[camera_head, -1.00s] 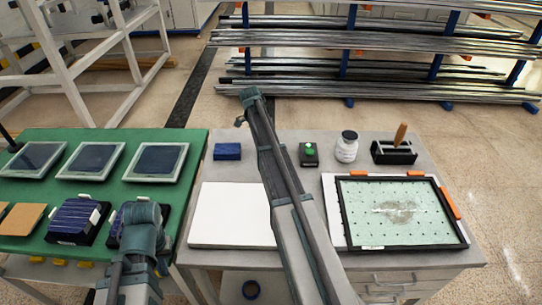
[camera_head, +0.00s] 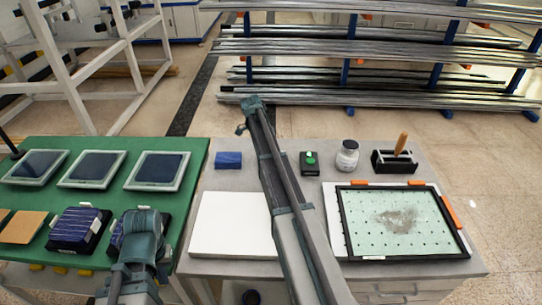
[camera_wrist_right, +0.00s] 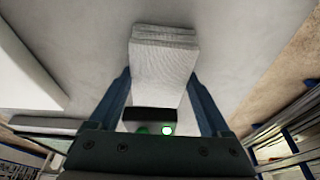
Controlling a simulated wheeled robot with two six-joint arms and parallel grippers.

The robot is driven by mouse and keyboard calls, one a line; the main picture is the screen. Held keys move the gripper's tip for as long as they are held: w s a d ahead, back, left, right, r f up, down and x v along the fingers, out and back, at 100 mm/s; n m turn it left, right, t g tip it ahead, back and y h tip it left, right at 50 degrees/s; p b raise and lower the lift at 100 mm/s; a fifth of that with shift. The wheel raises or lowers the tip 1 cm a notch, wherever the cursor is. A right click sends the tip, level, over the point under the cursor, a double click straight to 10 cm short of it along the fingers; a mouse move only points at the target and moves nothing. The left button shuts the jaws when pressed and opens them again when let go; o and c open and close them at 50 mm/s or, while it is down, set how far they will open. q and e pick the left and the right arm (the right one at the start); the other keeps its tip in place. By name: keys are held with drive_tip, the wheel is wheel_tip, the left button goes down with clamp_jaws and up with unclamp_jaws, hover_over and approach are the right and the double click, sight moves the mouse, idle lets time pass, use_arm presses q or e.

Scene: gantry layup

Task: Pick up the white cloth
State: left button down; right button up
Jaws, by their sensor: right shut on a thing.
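The white cloth (camera_wrist_right: 165,62) is a folded stack with layered edges in the right wrist view. It lies between the two blue fingers of my right gripper (camera_wrist_right: 160,88), which is shut on it. My left gripper (camera_head: 141,232) is low at the left, by the green table's right side. Its fingers cannot be made out.
The grey bench holds a white board (camera_head: 230,224), blue block (camera_head: 228,160), green-button box (camera_head: 310,163), white jar (camera_head: 347,157), tool holder (camera_head: 395,161) and black-framed perforated panel (camera_head: 400,222). The green table (camera_head: 190,150) holds framed dark panels (camera_head: 93,168). Metal stock racks (camera_head: 380,52) stand behind.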

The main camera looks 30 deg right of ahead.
wheel_tip(320, 180, up, 4)
drive_tip(key=p, duration=0.3)
drive_tip(key=shift+p, duration=0.3)
drive_tip(key=shift+s+a+f+b, duration=0.15)
drive_tip(key=shift+s+a, duration=0.2)
drive_tip(key=shift+s, duration=0.2)
drive_tip(key=shift+s+a+f+b, duration=0.15)
drive_tip(key=shift+s+a, duration=0.2)
drive_tip(key=shift+s, duration=0.2)
drive_tip(key=s+a, duration=0.5)
drive_tip(key=s, duration=0.2)
drive_tip(key=s+a+r+p, duration=0.1)
drive_tip(key=s+a, duration=0.2)
drive_tip(key=shift+s+a+r, duration=0.1)
drive_tip(key=shift+s+a, duration=0.1)
drive_tip(key=shift+a, duration=0.1)
